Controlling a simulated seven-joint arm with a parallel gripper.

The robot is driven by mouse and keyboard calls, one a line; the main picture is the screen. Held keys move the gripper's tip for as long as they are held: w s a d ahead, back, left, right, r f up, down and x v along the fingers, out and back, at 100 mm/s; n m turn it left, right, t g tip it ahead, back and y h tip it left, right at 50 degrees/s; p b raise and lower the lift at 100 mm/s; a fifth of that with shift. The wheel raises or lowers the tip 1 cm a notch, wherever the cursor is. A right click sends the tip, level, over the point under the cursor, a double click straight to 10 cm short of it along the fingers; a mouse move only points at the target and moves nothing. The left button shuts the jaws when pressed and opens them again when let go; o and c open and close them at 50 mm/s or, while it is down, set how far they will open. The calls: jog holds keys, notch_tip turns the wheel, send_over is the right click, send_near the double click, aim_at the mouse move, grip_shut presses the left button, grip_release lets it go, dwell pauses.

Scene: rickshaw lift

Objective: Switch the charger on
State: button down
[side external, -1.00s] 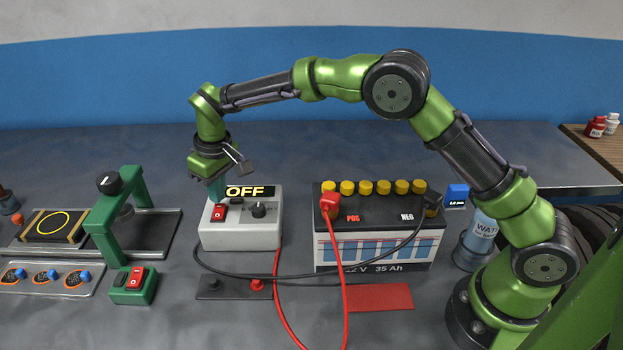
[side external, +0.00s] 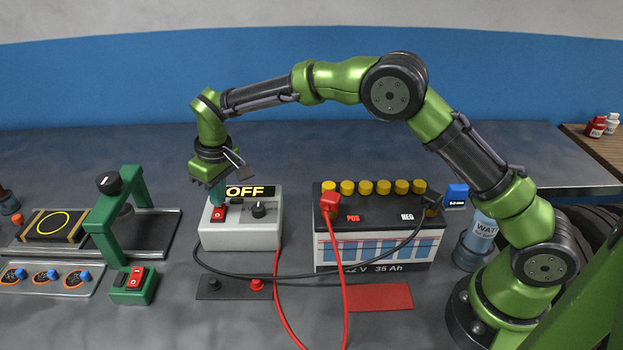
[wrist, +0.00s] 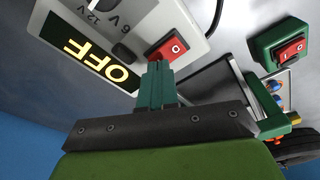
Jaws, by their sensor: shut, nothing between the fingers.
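The charger (side external: 238,236) is a light grey box left of the battery, with a display (side external: 250,191) that reads OFF. A red rocker switch (side external: 218,214) sits on the left of its top, beside a black knob (side external: 259,210). My gripper (side external: 218,200) is shut and empty, pointing down with its green fingertips at the rear edge of the red switch. In the wrist view, the fingertips (wrist: 157,66) reach the near end of the red switch (wrist: 168,49), whose O mark faces up in view. I cannot tell whether they press on it.
The black battery (side external: 380,250) with yellow caps stands to the right, with a red clamp (side external: 330,201) and a black clamp (side external: 432,200) on it. Loose cables run in front. A green press frame (side external: 120,215) and a green switch box (side external: 134,285) with another red rocker stand left.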

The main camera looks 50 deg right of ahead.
jog(key=shift+f, duration=0.4)
jog(key=shift+r, duration=3.55)
jog(key=shift+s+d+f, duration=0.15)
jog(key=shift+s+f, duration=0.6)
jog(key=shift+f, duration=0.2)
jog(key=s+d+r+m+t, duration=0.1)
jog(key=s+d+r+m, duration=0.1)
jog(key=s+d, duration=0.3)
jog(key=s+d+r+m+t+y, duration=0.1)
jog(key=s+d+r, duration=0.4)
jog(key=s, duration=0.9)
jog(key=s+d+r+m+t, duration=0.3)
jog(key=s+d+r+m, duration=0.1)
jog(key=s, duration=0.6)
jog(key=shift+d+y, duration=0.3)
jog(key=shift+d, duration=0.5)
